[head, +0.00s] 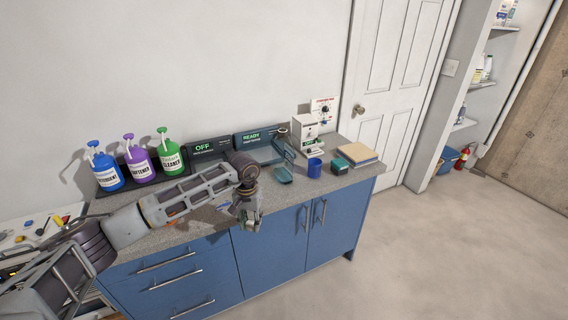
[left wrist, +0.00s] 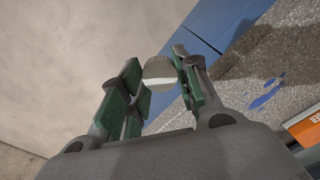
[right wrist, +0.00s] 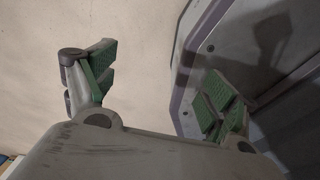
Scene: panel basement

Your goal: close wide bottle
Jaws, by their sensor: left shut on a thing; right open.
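My left gripper (head: 247,217) hangs at the front edge of the counter, over the blue cabinet doors. In the left wrist view, the gripper (left wrist: 160,82) is shut on a round pale grey thing (left wrist: 158,69) with a light band, held between the green pads. It looks like a lid or small round body, but I cannot tell which. I cannot make out a wide open bottle for certain. My right gripper (right wrist: 160,85) is open and empty in the right wrist view, with grey panels behind it. It is not in the head view.
Blue (head: 106,170), purple (head: 138,162) and green (head: 170,156) pump bottles stand at the back left of the counter (head: 190,222). The floor is clear.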

